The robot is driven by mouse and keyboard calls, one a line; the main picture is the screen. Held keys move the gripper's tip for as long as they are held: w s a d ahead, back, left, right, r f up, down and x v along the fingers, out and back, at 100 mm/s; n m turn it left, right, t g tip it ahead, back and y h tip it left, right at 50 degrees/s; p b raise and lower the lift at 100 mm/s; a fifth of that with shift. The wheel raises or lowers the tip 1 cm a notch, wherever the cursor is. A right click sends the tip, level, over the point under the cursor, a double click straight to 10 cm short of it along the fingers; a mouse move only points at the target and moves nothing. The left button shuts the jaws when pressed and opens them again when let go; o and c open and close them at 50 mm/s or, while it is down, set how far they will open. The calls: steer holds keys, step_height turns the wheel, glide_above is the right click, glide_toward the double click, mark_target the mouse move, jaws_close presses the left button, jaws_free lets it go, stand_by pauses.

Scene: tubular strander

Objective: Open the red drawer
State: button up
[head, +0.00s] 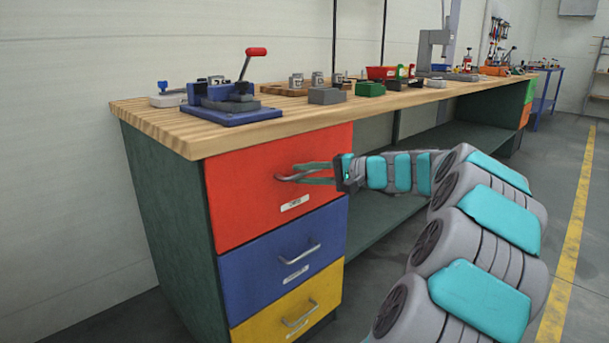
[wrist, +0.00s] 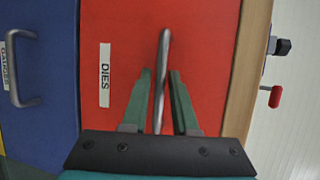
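The red drawer (head: 245,195) is the top one of the stack under the bench and looks closed, its front in line with the drawers below. Its label reads DIES in the wrist view (wrist: 104,75). Its grey bar handle (wrist: 164,50) also shows in the head view (head: 284,178). My gripper (head: 298,172) is at the handle, reaching in from the right. In the wrist view its two green fingers (wrist: 161,73) stand on either side of the bar. A narrow gap shows between each finger and the bar, so they look open around it.
A blue drawer (head: 270,268) and a yellow drawer (head: 275,322) with similar handles lie below. The wooden benchtop (head: 200,134) overhangs just above, carrying a blue press with a red-tipped lever (head: 228,100) and several small blocks. Floor is clear beyond my arm at right.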

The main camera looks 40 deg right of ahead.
steer(key=shift+w, duration=0.15)
steer(key=shift+c, duration=0.4)
jaws_close()
stand_by(1.0)
